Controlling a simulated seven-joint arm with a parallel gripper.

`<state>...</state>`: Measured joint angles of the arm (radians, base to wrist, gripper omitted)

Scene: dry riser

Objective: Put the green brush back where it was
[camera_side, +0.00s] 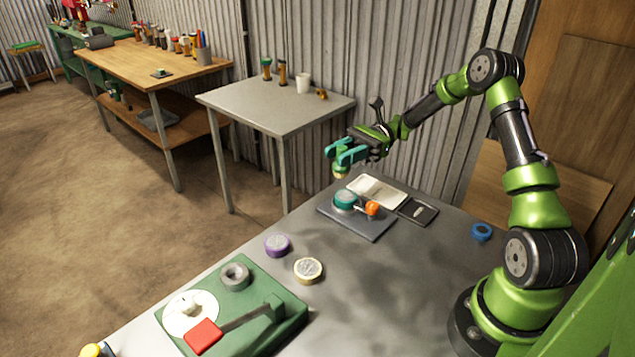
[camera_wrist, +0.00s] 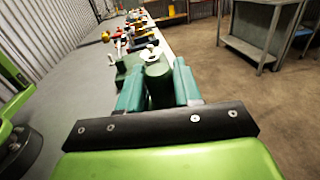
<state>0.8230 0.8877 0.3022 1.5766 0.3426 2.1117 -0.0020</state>
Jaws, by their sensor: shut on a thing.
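My gripper (camera_side: 346,153) has teal fingers and is shut on the green brush (camera_side: 340,171), whose pale lower end shows below the fingers in the side view. In the wrist view my gripper (camera_wrist: 158,88) has a dark green cylinder, the brush (camera_wrist: 157,82), between its fingers. The brush is held in the air, near the far edge of the grey table (camera_side: 400,265). Most of its body is hidden by the fingers in the side view. I cannot tell which spot it came from.
Below the gripper, a grey plate (camera_side: 368,227) bears a teal round part (camera_side: 344,200) and an orange knob (camera_side: 372,208). Beside it are a white tray (camera_side: 378,188) and a dark flat device (camera_side: 418,211). Tape rolls and a green red-handled press (camera_side: 270,335) stand nearer.

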